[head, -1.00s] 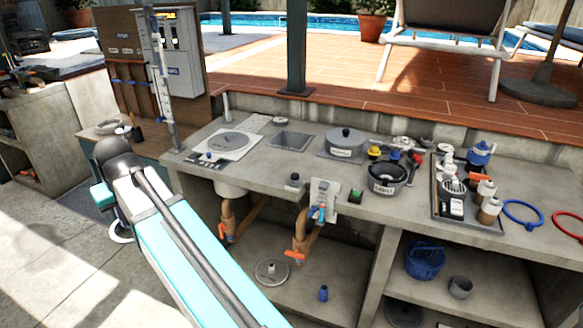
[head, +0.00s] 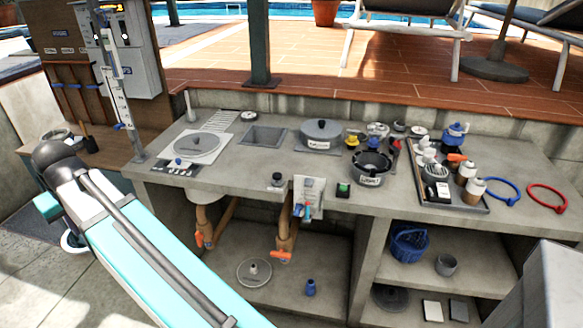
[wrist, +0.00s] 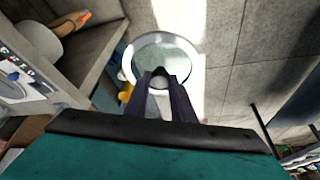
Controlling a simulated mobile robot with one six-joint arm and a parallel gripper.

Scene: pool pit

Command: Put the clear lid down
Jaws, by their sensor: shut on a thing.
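The clear lid (wrist: 168,48) is a round see-through disc with a pale rim. My gripper (wrist: 161,76) is shut on its knob in the wrist view, and the lid hangs above the paved floor. In the head view only part of the lid's rim (head: 70,243) shows below the end of my arm at the left. My fingertips are hidden there by the arm.
The concrete counter (head: 230,168) carries a round grey cover (head: 196,144), an open square recess (head: 264,137), a lidded pot (head: 320,132), a dark basket (head: 371,167) and a tray of bottles (head: 473,204). Shelves below hold a blue basket (head: 409,244). Paved floor lies front left.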

